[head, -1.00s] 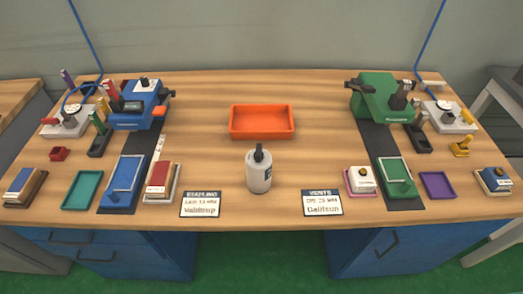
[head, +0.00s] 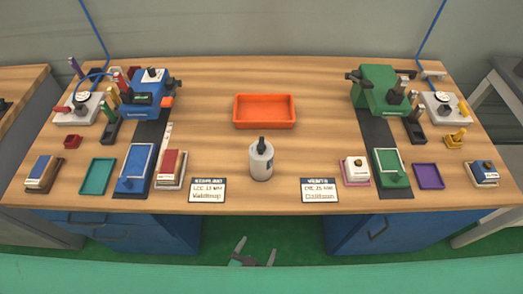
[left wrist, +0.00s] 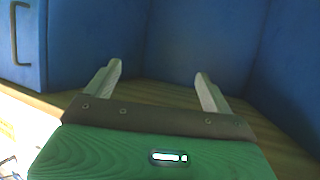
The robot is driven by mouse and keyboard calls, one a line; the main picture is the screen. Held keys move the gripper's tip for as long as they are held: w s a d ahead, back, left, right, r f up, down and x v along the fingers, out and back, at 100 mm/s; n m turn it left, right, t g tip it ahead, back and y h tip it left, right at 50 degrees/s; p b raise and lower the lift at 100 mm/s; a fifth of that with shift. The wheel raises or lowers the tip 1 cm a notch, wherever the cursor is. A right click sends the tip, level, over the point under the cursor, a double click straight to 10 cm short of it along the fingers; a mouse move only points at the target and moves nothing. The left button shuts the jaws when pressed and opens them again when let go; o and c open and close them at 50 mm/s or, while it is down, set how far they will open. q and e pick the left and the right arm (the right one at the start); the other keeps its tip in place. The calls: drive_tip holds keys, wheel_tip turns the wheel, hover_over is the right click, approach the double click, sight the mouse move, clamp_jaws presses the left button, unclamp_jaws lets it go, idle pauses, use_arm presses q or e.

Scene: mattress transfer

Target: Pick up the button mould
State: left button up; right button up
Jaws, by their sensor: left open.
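I cannot tell for sure which thing is the button mould. Small pieces on the table include a white block with a dark knob on a pink base (head: 355,171), a yellow piece (head: 456,139) and a small red piece (head: 72,142). My left gripper (head: 256,251) is open and empty, in front of the table's front edge and apart from all of these. In the left wrist view its two fingers (left wrist: 159,73) stand wide apart, with blue cabinet fronts beyond them. My right gripper is not in view.
An orange tray (head: 264,124) and a grey bottle (head: 261,162) stand mid-table. A blue machine (head: 143,98) is at left, a green machine (head: 378,92) at right. Two label cards (head: 207,189) (head: 319,189) lie near the front edge. The wood between is clear.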

use_arm(q)
drive_tip(key=r+t, duration=0.1)
drive_tip(key=r, duration=0.4)
drive_tip(key=w+d+r+n+t+y+p, duration=0.1)
drive_tip(key=r, duration=0.4)
drive_tip(key=w+d+r+t+p, duration=0.1)
drive_tip(key=r, duration=0.4)
drive_tip(key=shift+w+t, duration=0.15)
drive_tip(key=shift+t, duration=0.15)
drive_tip(key=n+t+y+b, duration=0.2)
approach(260, 170)
drive_tip(key=s, duration=0.3)
drive_tip(key=shift+n+y, duration=0.3)
drive_tip(key=shift+y, duration=0.1)
drive_tip(key=w, duration=0.2)
drive_tip(key=w+d+p, duration=0.1)
drive_tip(key=w, duration=0.5)
drive_tip(key=shift+d+p, duration=0.15)
drive_tip(key=shift+p, duration=0.25)
drive_tip(key=shift+w+p, duration=0.6)
drive_tip(key=shift+w, duration=1.7)
drive_tip(key=shift+w+f, duration=0.1)
drive_tip(key=shift+w, duration=0.55)
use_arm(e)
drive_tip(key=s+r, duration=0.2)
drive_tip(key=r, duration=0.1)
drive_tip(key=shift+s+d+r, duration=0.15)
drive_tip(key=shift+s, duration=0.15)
